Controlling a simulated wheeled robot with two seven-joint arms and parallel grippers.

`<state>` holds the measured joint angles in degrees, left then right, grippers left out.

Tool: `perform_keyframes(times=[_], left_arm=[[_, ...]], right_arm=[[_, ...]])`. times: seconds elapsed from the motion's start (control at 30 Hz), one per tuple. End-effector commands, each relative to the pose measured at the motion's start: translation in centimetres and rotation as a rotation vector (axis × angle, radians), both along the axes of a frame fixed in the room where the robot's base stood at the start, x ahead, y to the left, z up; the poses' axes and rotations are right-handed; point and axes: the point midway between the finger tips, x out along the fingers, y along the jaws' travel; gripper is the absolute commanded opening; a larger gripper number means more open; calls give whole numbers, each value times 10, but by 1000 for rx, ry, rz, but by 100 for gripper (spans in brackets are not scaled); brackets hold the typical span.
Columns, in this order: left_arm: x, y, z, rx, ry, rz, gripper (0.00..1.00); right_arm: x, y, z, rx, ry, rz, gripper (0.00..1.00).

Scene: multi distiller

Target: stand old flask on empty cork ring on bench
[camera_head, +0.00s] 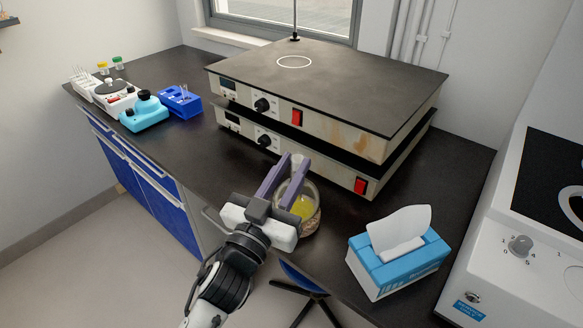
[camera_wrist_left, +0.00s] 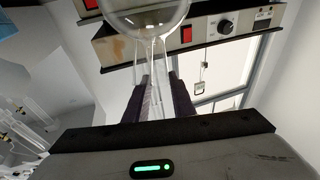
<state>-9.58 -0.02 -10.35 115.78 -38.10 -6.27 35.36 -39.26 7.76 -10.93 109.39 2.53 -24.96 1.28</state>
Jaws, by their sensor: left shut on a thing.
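A tan cork ring (camera_head: 312,225) shows at the base of the flask, partly hidden by the gripper and the glass. I cannot tell whether the flask rests fully on the ring. My right gripper is not in view.
Two stacked hotplates (camera_head: 330,88) stand close behind the flask. A blue tissue box (camera_head: 398,262) is to its right, and a white appliance (camera_head: 505,262) is at the far right. Small lab devices (camera_head: 145,112) stand at the left end. Bare black bench (camera_head: 195,150) lies between.

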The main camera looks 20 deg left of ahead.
Motion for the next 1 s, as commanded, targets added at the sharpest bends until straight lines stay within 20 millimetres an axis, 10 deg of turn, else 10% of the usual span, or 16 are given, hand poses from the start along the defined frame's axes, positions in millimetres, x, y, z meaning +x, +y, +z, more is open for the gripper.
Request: perform_keyframes(times=[0.17, 0.57, 1.0], left_arm=[[0, 0, 0, 0, -2, 0, 45], [-7, 1, -4, -1, 3, 1, 45], [-83, 9, -19, -1, 2, 1, 45]], right_arm=[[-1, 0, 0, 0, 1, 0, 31], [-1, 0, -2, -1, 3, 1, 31], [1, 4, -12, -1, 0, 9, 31]])
